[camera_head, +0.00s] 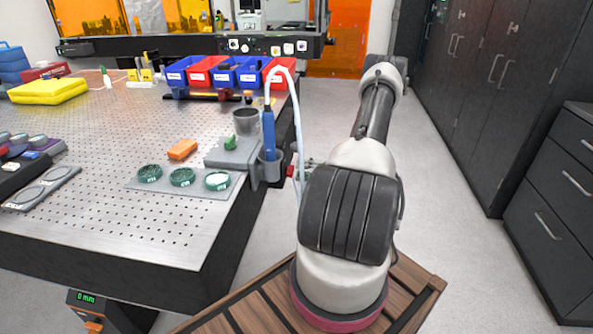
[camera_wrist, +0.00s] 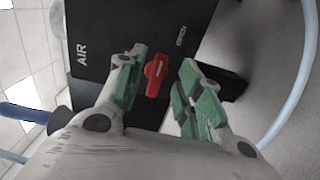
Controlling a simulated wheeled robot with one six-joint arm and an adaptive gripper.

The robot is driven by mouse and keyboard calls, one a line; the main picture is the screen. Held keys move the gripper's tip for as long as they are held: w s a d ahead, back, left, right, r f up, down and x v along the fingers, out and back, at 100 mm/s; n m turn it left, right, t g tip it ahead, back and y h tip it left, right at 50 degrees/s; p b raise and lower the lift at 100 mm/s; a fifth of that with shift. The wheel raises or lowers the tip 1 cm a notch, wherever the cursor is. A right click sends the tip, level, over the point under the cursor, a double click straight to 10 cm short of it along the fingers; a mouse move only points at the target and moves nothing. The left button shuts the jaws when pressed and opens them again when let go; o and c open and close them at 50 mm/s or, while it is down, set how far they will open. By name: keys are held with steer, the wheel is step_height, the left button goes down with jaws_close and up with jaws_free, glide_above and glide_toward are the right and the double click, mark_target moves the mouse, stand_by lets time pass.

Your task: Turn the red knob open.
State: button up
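The red knob (camera_wrist: 156,75) sits on a black panel (camera_wrist: 180,40) marked AIR and OPEN in the wrist view. Its grip bar runs nearly upright in that picture, and the OPEN mark is to its upper right. My gripper (camera_wrist: 160,88) is open, with one green-padded finger on each side of the knob and a gap to the right finger. I cannot tell whether the left finger touches it. In the head view the knob is a small red spot (camera_head: 290,171) beside the table's right edge, and my arm hides most of the gripper.
The perforated optical table (camera_head: 120,225) fills the left. A grey holder (camera_head: 268,168) with a blue tool (camera_head: 268,130) and pale hose (camera_head: 297,110) is close to the knob. The hose also curves along the right in the wrist view (camera_wrist: 297,90). Dark cabinets (camera_head: 480,90) stand right, beyond open floor.

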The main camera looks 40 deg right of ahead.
steer(key=v, duration=0.9)
